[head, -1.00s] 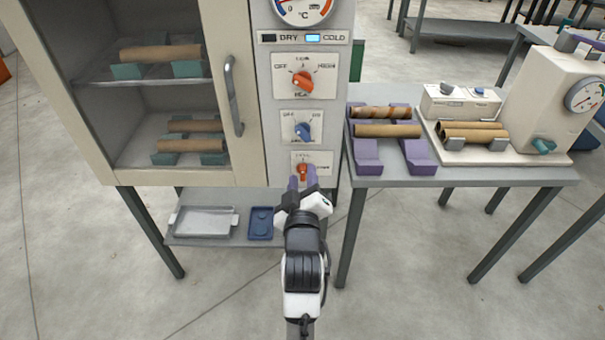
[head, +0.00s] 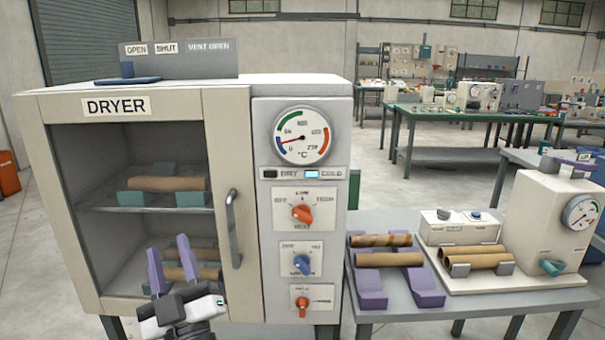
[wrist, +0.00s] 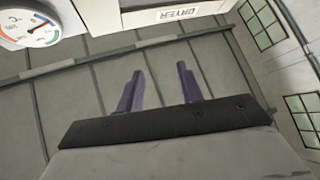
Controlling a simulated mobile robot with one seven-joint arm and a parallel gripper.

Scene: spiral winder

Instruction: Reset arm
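My gripper (head: 171,265) is in front of the lower part of the dryer door in the head view, pointing up. Its two purple fingers stand apart with nothing between them. They also show apart and empty in the wrist view (wrist: 159,88). The dryer (head: 150,104) has its glass door closed, with a vertical handle (head: 233,228) right of my gripper. Beside the door are a gauge (head: 302,135), a lit COLD lamp (head: 312,174), an orange heat knob (head: 302,214), a blue knob (head: 302,263) and a lower orange knob (head: 302,305). My gripper touches none of these.
Brown tubes (head: 168,184) lie on teal holders inside the dryer. At right, a grey table (head: 470,302) bears tubes on a purple rack (head: 371,287) and a cream machine (head: 545,215) with a gauge. Green-topped benches (head: 490,114) stand behind.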

